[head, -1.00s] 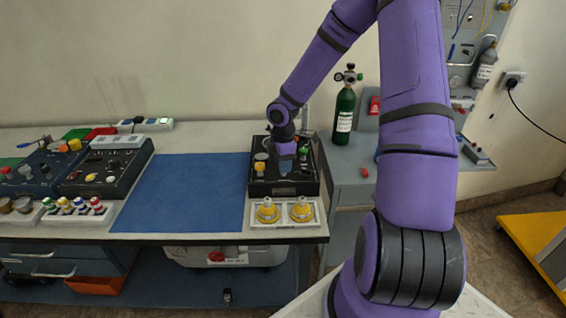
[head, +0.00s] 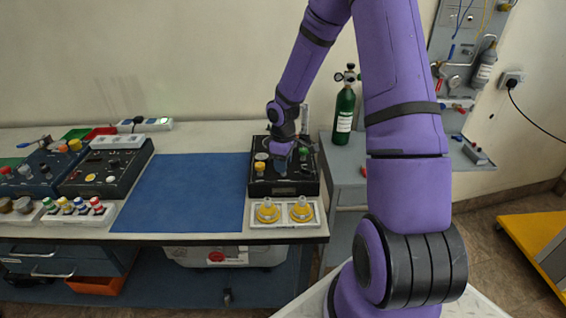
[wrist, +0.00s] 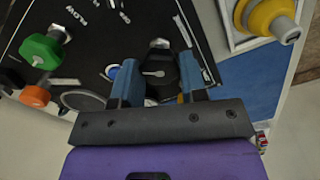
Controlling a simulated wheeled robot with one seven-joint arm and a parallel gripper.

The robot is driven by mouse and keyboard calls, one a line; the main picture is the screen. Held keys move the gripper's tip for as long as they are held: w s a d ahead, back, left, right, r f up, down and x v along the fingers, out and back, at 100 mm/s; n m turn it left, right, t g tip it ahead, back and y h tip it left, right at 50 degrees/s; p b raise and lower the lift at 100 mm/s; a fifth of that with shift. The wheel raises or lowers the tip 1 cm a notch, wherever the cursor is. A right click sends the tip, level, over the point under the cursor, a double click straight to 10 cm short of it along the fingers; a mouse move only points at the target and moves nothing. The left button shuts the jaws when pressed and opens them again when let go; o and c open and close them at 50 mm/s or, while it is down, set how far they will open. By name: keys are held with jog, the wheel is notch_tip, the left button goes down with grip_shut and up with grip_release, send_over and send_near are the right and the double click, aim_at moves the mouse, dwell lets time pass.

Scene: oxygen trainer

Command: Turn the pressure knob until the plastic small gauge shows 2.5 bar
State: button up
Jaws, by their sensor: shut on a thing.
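The black trainer panel (head: 307,187) lies at the right end of the bench. In the wrist view my gripper (wrist: 160,78) has its two blue fingers on either side of a black knob (wrist: 158,68) with a white pointer line, and it is shut on that knob. A round grey-rimmed part (wrist: 83,100) is left of the fingers; I cannot tell if it is the small gauge. No gauge reading can be made out. In the head view my gripper (head: 281,165) comes down onto the panel and hides part of it.
A green knob (wrist: 42,50) and an orange knob (wrist: 36,96) stand left of the fingers. Two yellow fittings in a white tray (head: 284,224) sit before the panel. A green cylinder (head: 344,112) stands behind right. The blue mat (head: 190,190) is clear.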

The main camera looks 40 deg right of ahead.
jog(key=shift+m, duration=0.7)
jog(key=o, duration=0.9)
jog(key=shift+o, duration=0.2)
notch_tip(320, 180, up, 11)
jog(key=shift+f, duration=0.1)
